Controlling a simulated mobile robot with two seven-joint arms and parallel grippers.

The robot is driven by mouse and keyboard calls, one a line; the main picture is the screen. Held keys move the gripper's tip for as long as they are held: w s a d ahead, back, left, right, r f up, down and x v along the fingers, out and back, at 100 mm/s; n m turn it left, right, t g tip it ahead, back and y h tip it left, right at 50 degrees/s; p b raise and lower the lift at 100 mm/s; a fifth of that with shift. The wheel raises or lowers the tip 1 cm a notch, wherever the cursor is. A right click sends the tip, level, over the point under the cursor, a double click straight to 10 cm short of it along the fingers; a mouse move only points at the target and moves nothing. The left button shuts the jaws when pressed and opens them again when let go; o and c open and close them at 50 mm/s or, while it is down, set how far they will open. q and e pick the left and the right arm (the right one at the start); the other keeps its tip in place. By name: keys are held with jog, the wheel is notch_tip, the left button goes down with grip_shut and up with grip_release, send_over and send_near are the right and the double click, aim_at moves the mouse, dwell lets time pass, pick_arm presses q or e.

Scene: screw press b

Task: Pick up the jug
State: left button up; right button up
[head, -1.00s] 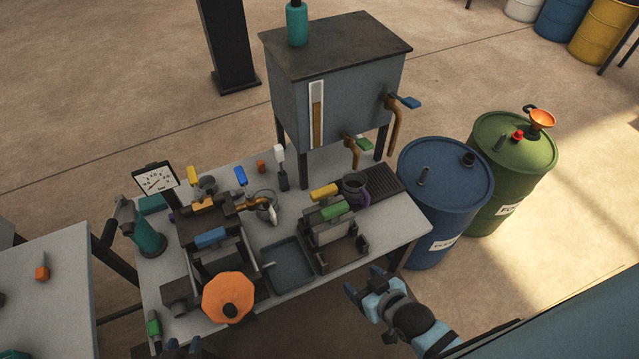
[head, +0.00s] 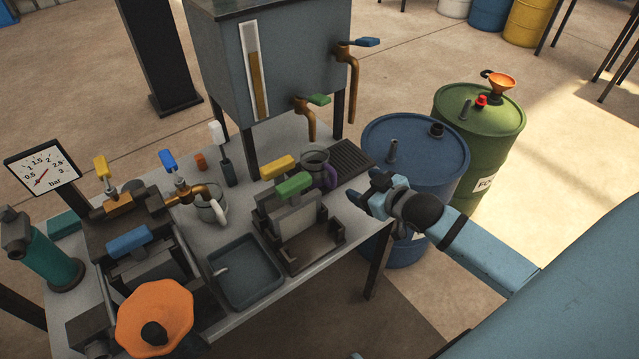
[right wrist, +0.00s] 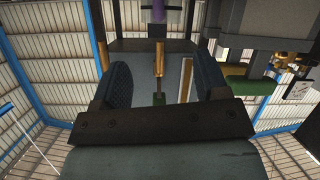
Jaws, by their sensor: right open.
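A dark grey jug (head: 313,160) with a purple handle (head: 331,177) stands at the right of the bench, behind the green-handled clamp and left of the dark grate. A second jug (head: 211,208) with a whitish handle is under the brass tap further left. My right gripper (head: 367,190) is open and empty near the bench's right edge, to the right of and apart from the purple-handled jug. In the right wrist view its two fingers (right wrist: 162,85) stand wide apart, and a purple piece, apparently the handle (right wrist: 173,16), shows above and beyond them. My left gripper is not in view.
The grey tank (head: 275,60) with brass taps stands behind the jug. The clamp with green (head: 294,185) and yellow (head: 277,168) handles is close in front. A blue drum (head: 420,150) stands beside the bench. A sunken tray (head: 245,270) lies left of the clamp.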

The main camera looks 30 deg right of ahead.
aim_at(334, 171)
jog(key=b+x, duration=0.1)
jog(key=x, duration=1.2)
jog(key=shift+w+d, duration=0.1)
jog(key=shift+w, duration=0.3)
grip_shut()
